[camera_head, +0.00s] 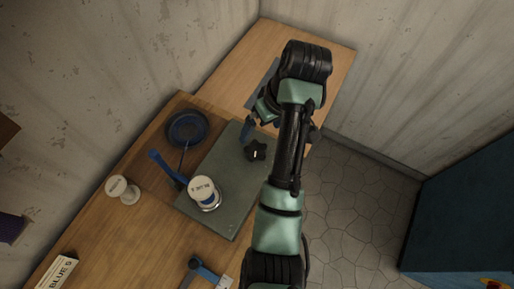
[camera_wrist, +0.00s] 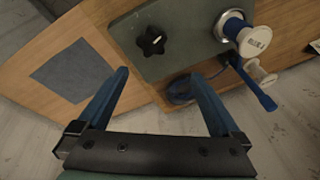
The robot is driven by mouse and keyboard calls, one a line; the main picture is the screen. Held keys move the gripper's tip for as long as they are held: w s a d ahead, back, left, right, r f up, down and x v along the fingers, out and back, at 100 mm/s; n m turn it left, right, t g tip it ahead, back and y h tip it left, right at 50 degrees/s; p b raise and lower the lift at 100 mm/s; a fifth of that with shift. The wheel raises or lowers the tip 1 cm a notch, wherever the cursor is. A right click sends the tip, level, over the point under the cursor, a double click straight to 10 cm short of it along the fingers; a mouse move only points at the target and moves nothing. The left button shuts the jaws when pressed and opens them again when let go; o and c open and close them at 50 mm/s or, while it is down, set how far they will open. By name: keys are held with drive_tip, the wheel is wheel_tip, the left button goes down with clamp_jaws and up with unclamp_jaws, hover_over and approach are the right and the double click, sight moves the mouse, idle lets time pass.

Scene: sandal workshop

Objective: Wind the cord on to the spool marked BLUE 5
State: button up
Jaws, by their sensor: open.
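A spool (camera_head: 206,195) with a blue-wound core and pale flanges sits on the grey-green plate (camera_head: 229,215); its top label is upside down and too small to read surely. The wrist view shows this spool (camera_wrist: 234,27) at upper right. A blue cord coil (camera_head: 187,128) lies behind the plate, with a thin line running towards a blue lever (camera_head: 168,170) beside the spool. A black star knob (camera_head: 256,149) is on the plate. My gripper (camera_wrist: 160,74) is open and empty, its blue fingers apart near the plate's edge, below the knob in the wrist view.
A pale spool (camera_head: 121,188) stands at the left of the wooden bench. A card reading BLUE 5 (camera_head: 60,272) and a blue-handled tool (camera_head: 203,270) lie nearer. A grey mat (camera_wrist: 76,70) lies on the bench. A blue cabinet (camera_head: 465,220) stands right, beyond open floor.

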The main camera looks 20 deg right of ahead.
sight(256, 151)
drive_tip(key=f+n, duration=0.1)
drive_tip(key=f, duration=0.3)
drive_tip(key=f+n+t, duration=0.1)
drive_tip(key=f+n, duration=0.1)
drive_tip(key=f, duration=0.2)
drive_tip(key=w+f+n, duration=0.1)
drive_tip(key=f+n, duration=0.1)
drive_tip(key=f, duration=0.2)
drive_tip(key=shift+a+f+t+y, duration=0.25)
drive_tip(key=shift+t+y, duration=0.05)
drive_tip(key=c, duration=1.2)
drive_tip(key=shift+p, duration=0.3)
